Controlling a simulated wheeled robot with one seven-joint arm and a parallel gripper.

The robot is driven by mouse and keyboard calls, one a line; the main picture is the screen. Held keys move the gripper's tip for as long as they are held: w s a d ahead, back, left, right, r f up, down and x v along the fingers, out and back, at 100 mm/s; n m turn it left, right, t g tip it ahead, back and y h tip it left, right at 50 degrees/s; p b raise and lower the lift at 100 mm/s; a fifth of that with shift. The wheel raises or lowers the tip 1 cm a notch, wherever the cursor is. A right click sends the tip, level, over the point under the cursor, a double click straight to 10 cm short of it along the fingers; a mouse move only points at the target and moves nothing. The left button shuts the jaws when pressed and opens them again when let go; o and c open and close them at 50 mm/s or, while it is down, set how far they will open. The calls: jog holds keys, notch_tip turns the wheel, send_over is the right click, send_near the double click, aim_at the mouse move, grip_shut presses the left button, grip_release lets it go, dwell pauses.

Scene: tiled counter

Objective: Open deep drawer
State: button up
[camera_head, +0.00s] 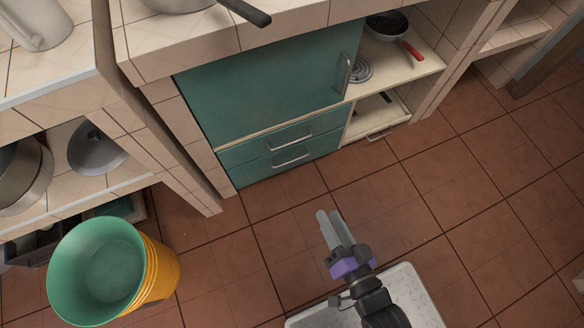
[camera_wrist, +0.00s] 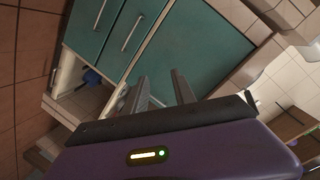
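The green cabinet has a large upper door (camera_head: 265,85) and two drawers stacked below it, the upper drawer (camera_head: 245,150) and the lower drawer (camera_head: 250,174). Both drawers look shut, each with a silver bar handle: upper (camera_head: 293,141) and lower (camera_head: 291,161). In the wrist view the two drawer handles show tilted, at upper left (camera_wrist: 100,14) and beside it (camera_wrist: 132,34). My gripper (camera_head: 329,215) is over the floor in front of the cabinet, clear of the handles. In the wrist view its fingers (camera_wrist: 160,92) are apart with nothing between them.
Right of the cabinet are open shelves with a red-handled pan (camera_head: 388,27) and a low drawer or tray (camera_head: 378,118) with a handle. A yellow-green bucket (camera_head: 160,270) stands at lower left. A tiled counter is above. The floor (camera_head: 410,190) before the drawers is clear.

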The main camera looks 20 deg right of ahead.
jog(key=w+f+m+b, duration=0.3)
jog(key=w+f+b, duration=0.3)
jog(key=f, duration=0.5)
jog(key=w+f+m+b, duration=0.2)
jog(key=w+f+b, duration=0.2)
jog(key=w+f, duration=0.45)
jog(key=m+b, duration=0.4)
jog(key=b, duration=0.6)
send_near(292, 161)
jog(key=w+f, duration=0.1)
jog(key=w, duration=0.1)
jog(key=shift+y, duration=0.3)
jog(key=shift+d+b+x, duration=0.15)
jog(key=shift+b+x, duration=1.15)
jog(key=shift+x, duration=0.75)
jog(key=shift+d+b+x, duration=0.15)
jog(key=shift+b+x, duration=1.1)
jog(key=shift+x, duration=0.8)
grip_shut()
